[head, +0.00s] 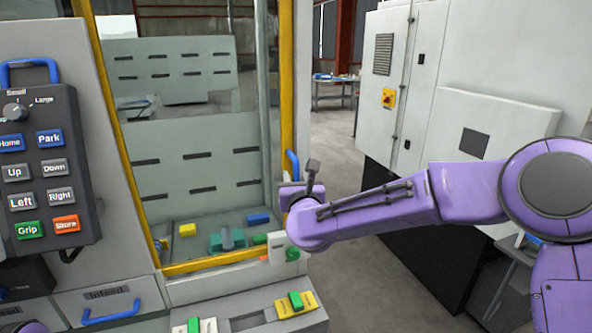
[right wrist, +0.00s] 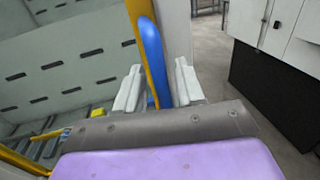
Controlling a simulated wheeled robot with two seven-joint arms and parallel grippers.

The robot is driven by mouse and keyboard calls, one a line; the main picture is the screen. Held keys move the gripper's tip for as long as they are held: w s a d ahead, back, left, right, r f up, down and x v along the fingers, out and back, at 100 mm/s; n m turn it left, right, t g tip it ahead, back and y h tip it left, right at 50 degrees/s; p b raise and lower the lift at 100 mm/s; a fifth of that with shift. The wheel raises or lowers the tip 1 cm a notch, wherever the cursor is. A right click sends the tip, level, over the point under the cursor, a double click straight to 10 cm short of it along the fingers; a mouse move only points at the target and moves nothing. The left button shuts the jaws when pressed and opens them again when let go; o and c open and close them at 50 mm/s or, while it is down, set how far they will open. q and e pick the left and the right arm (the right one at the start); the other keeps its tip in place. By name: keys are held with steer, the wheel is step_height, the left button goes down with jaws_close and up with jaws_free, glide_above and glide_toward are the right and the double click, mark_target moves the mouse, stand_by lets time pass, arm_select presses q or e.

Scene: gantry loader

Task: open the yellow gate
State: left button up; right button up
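The yellow gate (head: 287,82) is a yellow frame around a clear pane on the front of the machine, and it appears closed. Its blue upright handle (head: 292,164) is on the right post, partly hidden behind my right wrist. In the right wrist view the handle (right wrist: 151,55) stands between the two pale fingers of my right gripper (right wrist: 158,78). The fingers are spread on either side of it, with a visible gap at least on the right. My left gripper is not in view.
A control pendant (head: 38,165) with labelled buttons hangs at the left. Below it is a drawer with a blue handle (head: 112,312). A grey cabinet (head: 395,90) stands right of the gate, with open floor between. Coloured blocks lie behind the pane.

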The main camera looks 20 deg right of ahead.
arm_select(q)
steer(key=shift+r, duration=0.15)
arm_select(e)
steer(key=shift+w+d+f, duration=0.1)
steer(key=shift+w, duration=0.25)
steer(key=shift+c, duration=0.4)
